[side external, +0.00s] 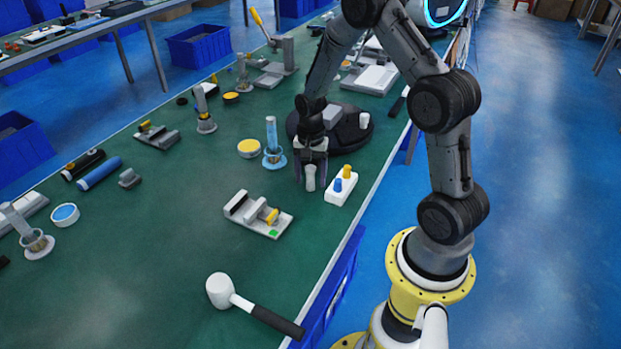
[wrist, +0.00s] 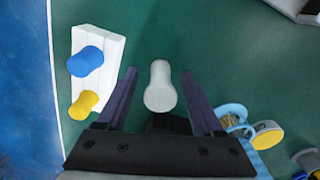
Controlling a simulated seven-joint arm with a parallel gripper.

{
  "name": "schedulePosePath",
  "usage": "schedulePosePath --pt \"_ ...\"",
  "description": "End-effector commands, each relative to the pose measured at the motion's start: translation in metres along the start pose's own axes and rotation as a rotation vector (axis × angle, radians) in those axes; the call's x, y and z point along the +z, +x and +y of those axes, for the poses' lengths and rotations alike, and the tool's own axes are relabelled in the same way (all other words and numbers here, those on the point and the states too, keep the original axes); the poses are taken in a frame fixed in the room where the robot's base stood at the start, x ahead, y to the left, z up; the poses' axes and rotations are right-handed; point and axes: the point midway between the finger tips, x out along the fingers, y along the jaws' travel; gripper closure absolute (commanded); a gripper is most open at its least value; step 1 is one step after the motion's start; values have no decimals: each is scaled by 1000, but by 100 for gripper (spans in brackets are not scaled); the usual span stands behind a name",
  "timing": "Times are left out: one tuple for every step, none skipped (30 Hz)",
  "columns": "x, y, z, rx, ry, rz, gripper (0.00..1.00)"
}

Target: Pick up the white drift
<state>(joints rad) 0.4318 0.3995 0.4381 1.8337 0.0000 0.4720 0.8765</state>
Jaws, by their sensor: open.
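The white drift (wrist: 160,88), a small pale piece with a rounded wider end, stands between the two fingers of my gripper (wrist: 157,95) in the wrist view, with a gap on each side. In the side view the white drift (side external: 310,178) shows on the green table just below my gripper (side external: 311,183), partly framed by its fingers. My gripper is open and points down. I cannot tell whether the fingers reach the table.
A white block (side external: 341,187) with blue and yellow pegs stands close beside my gripper. A blue cylinder on a base (side external: 272,145) and a round black stand (side external: 345,128) are near. A grey fixture (side external: 258,215) and a white-headed mallet (side external: 250,304) lie nearer the camera, with clear table between.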

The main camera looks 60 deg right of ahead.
Motion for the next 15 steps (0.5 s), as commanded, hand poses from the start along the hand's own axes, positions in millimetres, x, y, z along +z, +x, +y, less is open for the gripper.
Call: schedulePosePath --pt "0 6 0 1 0 -1 31" --pt "0 7 0 0 0 0 31" --pt "0 9 0 0 0 0 31" --pt "0 10 0 -1 0 1 31" --pt "0 10 -1 -1 0 1 31" --pt "0 10 -1 -2 0 2 31" --pt "0 10 -1 -2 0 2 31" --pt "0 10 -1 -2 0 2 31" --pt "0 10 -1 -2 0 2 31" --pt "0 10 -1 -2 0 2 31" --pt "0 10 -1 -2 0 2 33" --pt "0 10 -1 -2 0 1 40" --pt "0 10 -1 -2 0 1 46" --pt "0 10 -1 -2 0 1 51" --pt "0 10 -1 -2 0 1 58"
